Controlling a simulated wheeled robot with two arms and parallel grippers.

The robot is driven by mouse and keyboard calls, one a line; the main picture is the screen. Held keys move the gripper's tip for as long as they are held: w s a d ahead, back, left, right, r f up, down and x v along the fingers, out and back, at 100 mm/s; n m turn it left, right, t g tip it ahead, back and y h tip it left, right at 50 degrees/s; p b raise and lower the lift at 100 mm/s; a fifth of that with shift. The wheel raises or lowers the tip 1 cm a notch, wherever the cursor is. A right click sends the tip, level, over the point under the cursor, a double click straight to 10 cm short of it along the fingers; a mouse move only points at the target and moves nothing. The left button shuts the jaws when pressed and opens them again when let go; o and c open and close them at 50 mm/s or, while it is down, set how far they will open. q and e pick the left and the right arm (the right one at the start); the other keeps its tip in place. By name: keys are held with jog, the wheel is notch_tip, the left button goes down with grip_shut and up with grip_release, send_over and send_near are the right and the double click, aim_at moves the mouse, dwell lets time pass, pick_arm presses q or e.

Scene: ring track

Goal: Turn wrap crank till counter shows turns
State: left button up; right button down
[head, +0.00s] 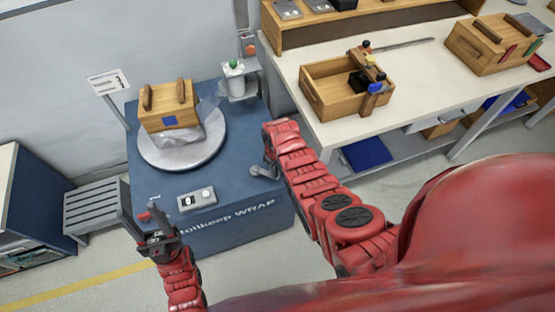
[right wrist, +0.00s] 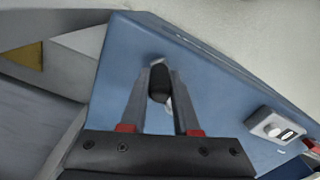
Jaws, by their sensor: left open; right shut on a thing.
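The blue wrap station (head: 240,190) carries a grey round turntable (head: 160,158). A wooden crate (head: 168,108) sits on it, with clear film around its lower part. The crank (head: 262,172) is at the station's right side. My right gripper (head: 268,152) is shut on the crank's dark handle (right wrist: 160,82), which stands between its fingers in the right wrist view. A small box with a display (head: 197,199) is on the station's front; its reading is too small to tell. My left gripper (head: 139,212) is open and empty over the station's front left corner.
A white bench (head: 420,85) at right holds an open wooden box (head: 330,98) and another wooden crate (head: 490,45). A grey slatted stand (head: 95,208) is left of the station.

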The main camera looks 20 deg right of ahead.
jog(key=shift+s+a+m, duration=0.55)
jog(key=shift+s+m, duration=0.1)
jog(key=shift+m, duration=0.25)
jog(key=a+m, duration=0.1)
jog(key=s+m, duration=0.1)
jog(key=shift+a+f+m, duration=0.15)
jog(key=shift+a+m, duration=0.2)
jog(key=shift+m, duration=0.05)
jog(key=shift+s+a+m+b, duration=0.2)
jog(key=shift+a+m+b, duration=0.1)
jog(key=shift+a+m, duration=0.4)
jog(key=shift+s+a+m+b, duration=0.2)
jog(key=shift+a+m+b, duration=0.4)
jog(key=shift+m, duration=0.5)
jog(key=shift+a, duration=0.6)
jog(key=shift+w+d+r, duration=0.1)
jog(key=shift+w+r, duration=0.05)
jog(key=shift+r, duration=0.05)
jog(key=c, duration=0.7)
grip_release()
jog(key=shift+o, duration=0.2)
